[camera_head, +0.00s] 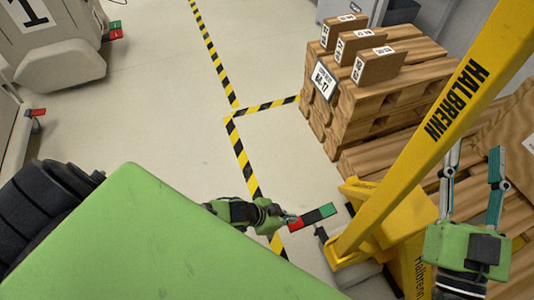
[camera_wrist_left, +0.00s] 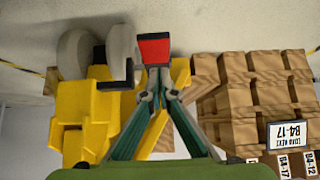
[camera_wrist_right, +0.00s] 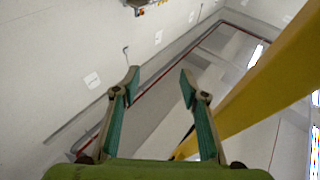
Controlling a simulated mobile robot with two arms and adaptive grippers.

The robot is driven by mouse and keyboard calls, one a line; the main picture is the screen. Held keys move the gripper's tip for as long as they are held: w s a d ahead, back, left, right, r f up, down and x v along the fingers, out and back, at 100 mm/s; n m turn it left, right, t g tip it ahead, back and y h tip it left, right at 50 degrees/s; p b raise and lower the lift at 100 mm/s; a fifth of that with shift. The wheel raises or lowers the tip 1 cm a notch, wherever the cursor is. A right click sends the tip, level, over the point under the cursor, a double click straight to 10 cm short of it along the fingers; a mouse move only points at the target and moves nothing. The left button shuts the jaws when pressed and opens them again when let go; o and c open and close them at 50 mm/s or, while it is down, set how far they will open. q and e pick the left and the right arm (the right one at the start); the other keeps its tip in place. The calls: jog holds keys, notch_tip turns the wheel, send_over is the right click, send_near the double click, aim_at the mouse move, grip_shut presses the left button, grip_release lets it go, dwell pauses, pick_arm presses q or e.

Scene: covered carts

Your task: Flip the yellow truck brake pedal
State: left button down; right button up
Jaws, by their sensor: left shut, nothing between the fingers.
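The yellow truck (camera_head: 400,225) stands at the right, with its tall mast marked HALBRENN leaning across the head view. Its brake pedal (camera_head: 313,216) has a red end at left, a dark middle and a green end at right. My left gripper (camera_head: 286,218) is shut and empty at the red end. In the left wrist view the red pedal face (camera_wrist_left: 153,47) is just beyond the closed fingertips (camera_wrist_left: 154,72); I cannot tell whether they touch. My right gripper (camera_head: 472,160) is open and empty, raised right of the mast.
Stacked wooden pallets (camera_head: 380,100) with several small boxes stand behind the truck. A covered cart (camera_head: 60,50) with another red-green pedal (camera_head: 115,30) is at the upper left. Black-yellow tape (camera_head: 213,60) marks the floor, which is clear in the middle.

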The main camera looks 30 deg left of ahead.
pick_arm(q)
jog(key=s+a+f+p+v, duration=0.1)
jog(key=p+v, duration=0.3)
jog(key=v, duration=0.6)
jog(key=shift+s+p, duration=0.15)
jog(key=shift+p, duration=0.2)
pick_arm(e)
jog(key=s+d+f+g+h, duration=0.1)
jog(key=s+f+g, duration=0.1)
jog(key=f+g, duration=0.2)
jog(key=s+d+f+g+h, duration=0.2)
jog(key=s+f+g, duration=0.1)
jog(key=f, duration=0.8)
jog(key=s+d+f+g+h, duration=0.1)
jog(key=s+d+f+g, duration=0.1)
jog(key=f+g, duration=0.4)
notch_tip(320, 180, down, 2)
jog(key=shift+s+f+m, duration=0.1)
jog(key=shift+s+m, duration=0.3)
jog(key=shift+s, duration=0.3)
